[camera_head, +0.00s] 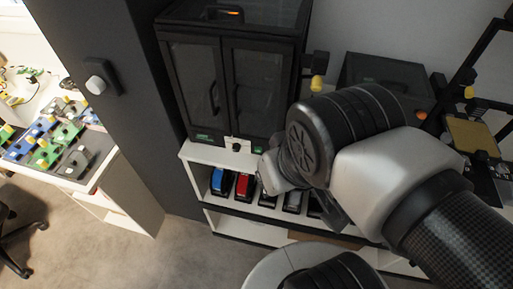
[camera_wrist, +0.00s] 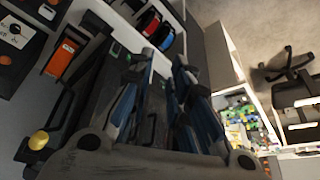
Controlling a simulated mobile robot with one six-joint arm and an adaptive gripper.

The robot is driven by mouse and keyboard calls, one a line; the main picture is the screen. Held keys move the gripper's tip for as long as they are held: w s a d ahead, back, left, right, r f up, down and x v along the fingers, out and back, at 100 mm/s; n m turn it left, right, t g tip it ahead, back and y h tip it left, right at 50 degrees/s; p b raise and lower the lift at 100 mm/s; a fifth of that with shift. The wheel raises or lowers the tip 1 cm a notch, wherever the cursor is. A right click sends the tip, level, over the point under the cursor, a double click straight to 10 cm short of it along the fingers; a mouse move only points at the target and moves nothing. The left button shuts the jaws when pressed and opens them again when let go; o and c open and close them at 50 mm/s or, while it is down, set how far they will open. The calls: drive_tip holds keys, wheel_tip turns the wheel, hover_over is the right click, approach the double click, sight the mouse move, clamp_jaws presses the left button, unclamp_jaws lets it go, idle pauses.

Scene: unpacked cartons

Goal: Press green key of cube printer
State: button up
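The cube printer (camera_head: 232,80) is a black cabinet with two glass doors, standing on a white shelf unit in the head view. A small green key (camera_head: 259,149) shows at its lower right front edge, and a green label (camera_head: 203,138) at the lower left. In the wrist view a small green patch (camera_wrist: 115,48) lies beyond the fingers; I cannot tell which of the two it is. My gripper (camera_wrist: 163,55) has its two fingers apart with nothing visible between them. In the head view my arm hides most of the gripper, close to the printer's lower right front.
Red and blue spools (camera_head: 243,185) sit on the shelf below the printer. A dark box (camera_head: 385,75) stands to the right. A dark grey column (camera_head: 115,90) and a table with coloured blocks (camera_head: 60,140) are at left. The floor (camera_head: 190,250) in front is clear.

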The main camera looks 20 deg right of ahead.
clamp_jaws()
idle(1.2)
